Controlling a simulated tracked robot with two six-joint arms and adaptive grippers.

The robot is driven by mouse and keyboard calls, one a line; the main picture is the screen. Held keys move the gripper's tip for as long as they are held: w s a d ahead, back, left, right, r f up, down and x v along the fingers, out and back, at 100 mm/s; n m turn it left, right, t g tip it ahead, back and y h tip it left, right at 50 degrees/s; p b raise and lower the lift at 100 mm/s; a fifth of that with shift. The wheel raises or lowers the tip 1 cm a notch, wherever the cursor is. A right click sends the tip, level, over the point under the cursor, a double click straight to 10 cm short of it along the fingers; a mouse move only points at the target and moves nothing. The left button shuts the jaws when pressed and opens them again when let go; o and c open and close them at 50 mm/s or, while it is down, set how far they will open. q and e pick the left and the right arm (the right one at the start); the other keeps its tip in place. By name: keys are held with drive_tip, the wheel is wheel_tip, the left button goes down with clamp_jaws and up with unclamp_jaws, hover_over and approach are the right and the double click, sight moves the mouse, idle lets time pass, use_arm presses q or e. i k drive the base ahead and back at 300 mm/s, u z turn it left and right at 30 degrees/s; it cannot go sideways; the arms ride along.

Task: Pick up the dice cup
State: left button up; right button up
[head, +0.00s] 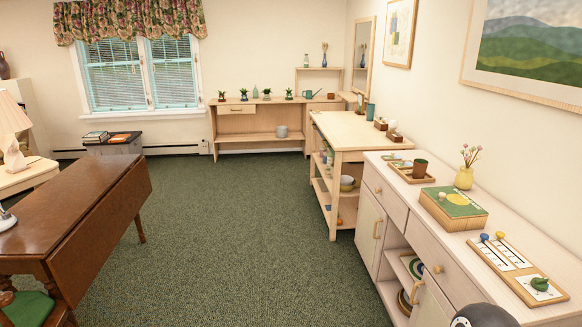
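A dark brown cup (420,168), which looks like the dice cup, stands upright on a small wooden tray (400,176). The tray lies toward the far end of the long pale sideboard (401,207) along the right wall. Small items lie on the tray left of the cup, too small to make out. Neither of my grippers shows in the head view, and nothing touches the cup.
A green-topped game box (453,208), a yellow vase (464,178) and a board with knobs (512,265) share the sideboard. A pale wooden workbench (350,127) stands beyond it. A dark wooden table (85,200) is at left. Green carpet (240,235) between is clear.

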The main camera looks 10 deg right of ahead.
sight(420, 166)
drive_tip(key=z, duration=0.05)
drive_tip(key=i, duration=1.35)
drive_tip(key=z, duration=0.55)
drive_tip(key=i, duration=1.9)
drive_tip(key=z, duration=0.35)
